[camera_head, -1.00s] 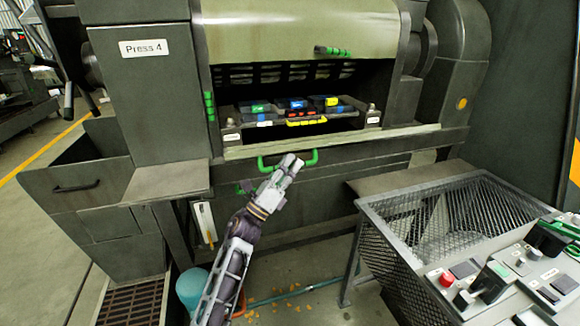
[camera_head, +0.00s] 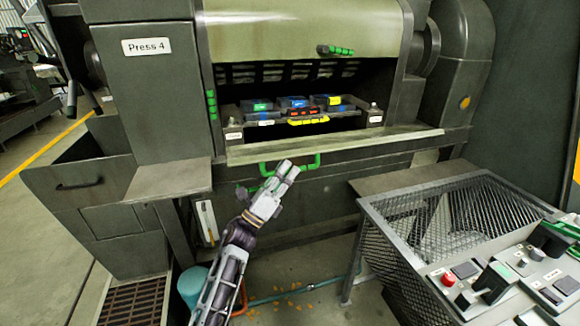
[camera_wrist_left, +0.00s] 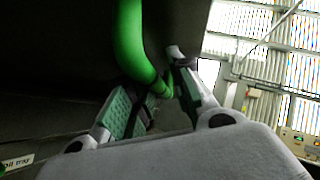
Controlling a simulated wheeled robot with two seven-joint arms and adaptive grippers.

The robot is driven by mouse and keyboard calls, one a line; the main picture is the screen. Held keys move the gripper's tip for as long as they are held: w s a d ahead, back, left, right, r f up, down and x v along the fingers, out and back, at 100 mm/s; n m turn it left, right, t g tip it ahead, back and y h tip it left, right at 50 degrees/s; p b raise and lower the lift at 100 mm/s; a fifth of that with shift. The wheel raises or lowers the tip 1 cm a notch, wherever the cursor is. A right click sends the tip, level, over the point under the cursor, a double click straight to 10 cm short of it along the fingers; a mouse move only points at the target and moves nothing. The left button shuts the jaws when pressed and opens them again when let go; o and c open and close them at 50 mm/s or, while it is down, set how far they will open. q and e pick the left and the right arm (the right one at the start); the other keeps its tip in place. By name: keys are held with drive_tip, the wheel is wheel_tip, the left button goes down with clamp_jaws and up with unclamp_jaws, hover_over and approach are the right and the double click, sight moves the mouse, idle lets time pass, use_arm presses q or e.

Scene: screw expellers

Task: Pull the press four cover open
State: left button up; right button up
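The press marked Press 4 has a curved pale green cover (camera_head: 300,32) above a dark opening, with a green-gripped handle (camera_head: 335,50) on its lower part. A second green handle (camera_head: 318,160) is on the front panel below the opening's pale ledge. My left gripper (camera_head: 287,169) is at this lower handle, well below the cover. In the left wrist view its green-padded fingers (camera_wrist_left: 155,95) stand apart, with a green bar (camera_wrist_left: 132,40) running down toward the space between them. Whether they touch it I cannot tell. My right gripper is not in view.
Inside the opening stand several dark boxes (camera_head: 292,103) with coloured labels. A mesh hopper (camera_head: 400,240) and a control panel (camera_head: 500,285) are at the right. A grey side bin (camera_head: 65,178) is at the left. A teal bucket (camera_head: 190,285) stands on the floor below my arm.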

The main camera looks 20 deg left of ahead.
use_arm(q)
drive_tip(key=v, duration=0.9)
drive_tip(key=shift+s, duration=0.2)
drive_tip(key=shift+a+r, duration=0.1)
drive_tip(key=shift+r, duration=0.05)
